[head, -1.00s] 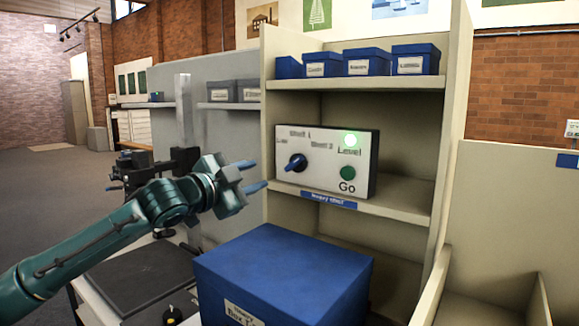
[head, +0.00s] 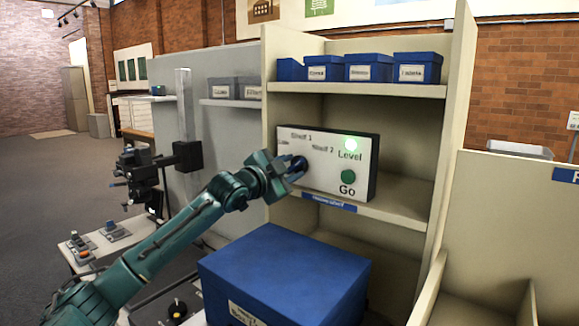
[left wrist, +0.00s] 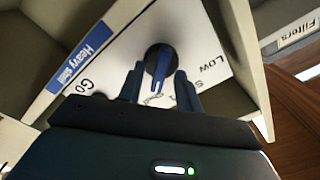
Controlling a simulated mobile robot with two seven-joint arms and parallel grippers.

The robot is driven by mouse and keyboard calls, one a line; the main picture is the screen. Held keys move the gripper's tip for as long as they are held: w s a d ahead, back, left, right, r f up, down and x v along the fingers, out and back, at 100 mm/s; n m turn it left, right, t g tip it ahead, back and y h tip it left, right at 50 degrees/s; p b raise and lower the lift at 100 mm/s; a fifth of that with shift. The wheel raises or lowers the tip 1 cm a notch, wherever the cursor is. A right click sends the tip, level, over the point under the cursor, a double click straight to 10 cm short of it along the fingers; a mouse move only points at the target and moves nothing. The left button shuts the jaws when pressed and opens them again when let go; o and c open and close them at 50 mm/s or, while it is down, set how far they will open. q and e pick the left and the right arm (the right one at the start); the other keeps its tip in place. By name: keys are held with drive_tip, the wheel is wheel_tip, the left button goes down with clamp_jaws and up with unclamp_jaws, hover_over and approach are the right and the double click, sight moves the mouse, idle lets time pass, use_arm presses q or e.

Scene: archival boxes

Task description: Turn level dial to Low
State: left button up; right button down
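The control panel (head: 325,180) is a white box with a dark side on the middle shelf. It carries a level dial, a green Go button (head: 348,177) and a lit green light by "Level". In the left wrist view the dial (left wrist: 159,62) is dark and round with a blue bar running roughly up and down; "LOW" is printed to its right. I cannot tell which bar end is the pointer. My left gripper (head: 296,166) is at the dial and partly hides it; in the left wrist view its fingers (left wrist: 160,86) are apart, either side of the bar's lower end. Contact is unclear. My right gripper is out of view.
A large blue box (head: 285,275) stands below the panel. Small blue boxes (head: 370,68) line the shelf above. A cream partition (head: 510,215) stands at the right. A black device on a grey column (head: 186,120) stands at the left.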

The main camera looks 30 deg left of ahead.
use_arm(q)
drive_tip(key=shift+c, duration=0.2)
clamp_jaws()
idle(0.4)
